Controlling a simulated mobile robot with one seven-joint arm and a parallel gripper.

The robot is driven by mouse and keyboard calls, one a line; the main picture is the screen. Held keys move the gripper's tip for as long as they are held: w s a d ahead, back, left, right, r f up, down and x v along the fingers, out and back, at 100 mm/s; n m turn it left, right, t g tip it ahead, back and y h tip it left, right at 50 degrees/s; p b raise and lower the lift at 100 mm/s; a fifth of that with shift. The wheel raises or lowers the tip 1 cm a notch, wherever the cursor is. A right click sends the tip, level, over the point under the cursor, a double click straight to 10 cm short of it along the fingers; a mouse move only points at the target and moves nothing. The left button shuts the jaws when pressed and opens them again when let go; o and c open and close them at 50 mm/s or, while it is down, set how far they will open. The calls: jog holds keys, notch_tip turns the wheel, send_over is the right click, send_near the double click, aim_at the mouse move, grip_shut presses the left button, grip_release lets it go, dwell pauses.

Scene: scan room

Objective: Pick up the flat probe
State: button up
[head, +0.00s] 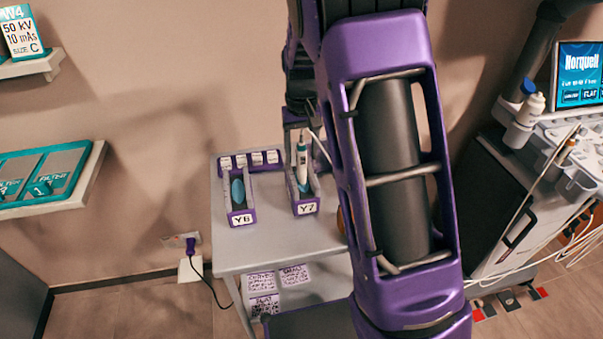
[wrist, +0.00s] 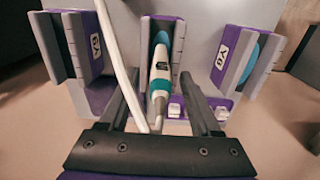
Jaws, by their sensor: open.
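A white probe with teal parts (wrist: 160,70) lies in the middle holder, labelled Y7 (head: 305,208). In the head view the probe (head: 302,163) shows just below my gripper (head: 298,128). In the wrist view my gripper (wrist: 160,76) is open, with one finger on each side of the probe. I cannot tell whether the fingers touch it. A white cable (wrist: 118,62) runs past the left finger. I cannot read from the probe itself whether it is the flat one. The monitor (head: 580,75) shows the word FLAT.
A neighbouring holder (head: 241,217) bears a teal-ended item (head: 237,192). A third holder (wrist: 90,45) stands on the other side; my arm mostly hides it in the head view. The grey table (head: 275,250) is clear in front. An ultrasound cart (head: 530,215) with cables stands right.

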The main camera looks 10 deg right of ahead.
notch_tip(320, 180, down, 2)
jog(key=shift+f, duration=0.1)
grip_shut()
dwell(0.4)
